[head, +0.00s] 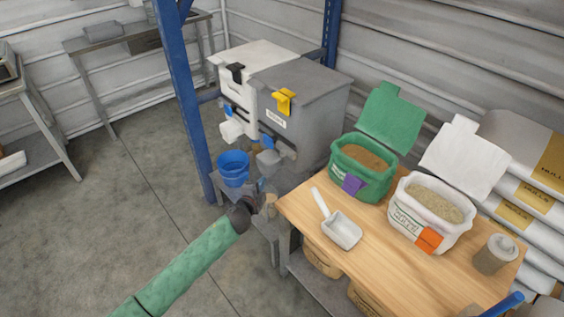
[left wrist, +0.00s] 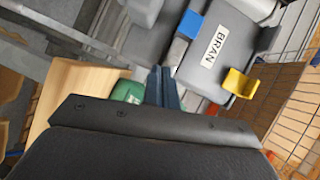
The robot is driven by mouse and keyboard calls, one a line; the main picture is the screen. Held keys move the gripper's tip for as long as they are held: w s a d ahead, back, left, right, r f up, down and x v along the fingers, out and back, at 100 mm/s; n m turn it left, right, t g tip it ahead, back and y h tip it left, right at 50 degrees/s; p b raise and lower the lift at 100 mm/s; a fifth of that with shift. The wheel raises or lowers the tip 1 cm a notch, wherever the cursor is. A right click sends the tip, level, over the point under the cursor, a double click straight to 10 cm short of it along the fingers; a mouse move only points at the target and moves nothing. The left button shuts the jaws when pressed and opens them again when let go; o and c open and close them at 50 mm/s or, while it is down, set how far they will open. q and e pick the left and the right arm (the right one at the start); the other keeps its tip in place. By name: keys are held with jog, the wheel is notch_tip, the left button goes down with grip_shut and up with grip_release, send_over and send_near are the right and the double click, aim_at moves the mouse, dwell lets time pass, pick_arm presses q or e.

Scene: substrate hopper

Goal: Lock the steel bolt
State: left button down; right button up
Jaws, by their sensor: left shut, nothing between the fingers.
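The grey hopper (head: 312,95) stands beside a white hopper (head: 255,58). In the left wrist view the grey hopper (left wrist: 232,62) carries a BRAN label, with a yellow latch (left wrist: 240,84) and a blue part (left wrist: 190,24) on it. A small pale metal piece (left wrist: 177,52) lies just past my fingertips; I cannot tell whether it is the steel bolt or whether it is locked. My left gripper (head: 262,188) is low in front of the grey hopper's outlet. Its fingers (left wrist: 163,72) are shut and empty. My right gripper is not in view.
A blue bucket (head: 233,168) stands left of the outlet. A wooden table (head: 300,205) to the right holds a scoop (head: 342,232), a green sack (head: 362,176), a white sack (head: 425,218) and a shaker (head: 495,255). A blue post (head: 187,110) rises left of the hoppers.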

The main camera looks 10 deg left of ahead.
aim_at(288, 155)
pick_arm(q)
jog(key=d+m+h, duration=0.1)
jog(key=d+r+m+h, duration=0.1)
jog(key=d+m+h, duration=0.1)
jog(key=s+d+r+m+h, duration=0.1)
jog(key=m, duration=0.1)
jog(key=shift+d+r+h, duration=0.1)
jog(key=shift+d+h, duration=0.2)
jog(key=shift+h, duration=0.1)
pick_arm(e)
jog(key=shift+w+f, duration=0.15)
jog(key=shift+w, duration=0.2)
